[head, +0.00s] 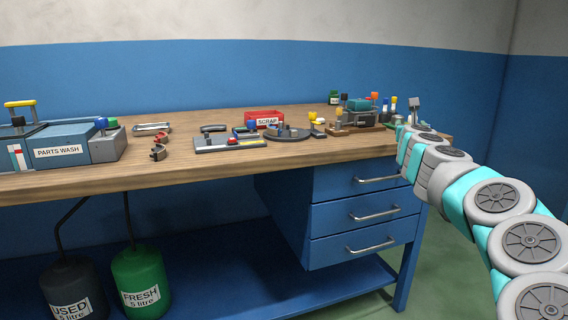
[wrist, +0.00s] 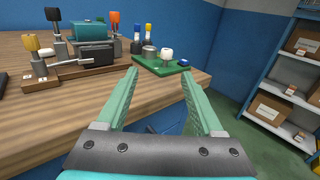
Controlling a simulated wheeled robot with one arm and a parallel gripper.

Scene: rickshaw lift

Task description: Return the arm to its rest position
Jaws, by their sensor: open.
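My arm (head: 487,205) reaches in from the right of the head view toward the right end of the workbench. In the wrist view my gripper (wrist: 158,95) is open, its two teal fingers spread with nothing between them.
A teal and grey device (wrist: 95,42) with orange and black knobs stands left of the fingers. A shelf with boxes (wrist: 285,85) stands at the right. In the head view, a parts wash unit (head: 65,145), a red scrap bin (head: 263,118) and tools occupy the bench above blue drawers (head: 365,213).

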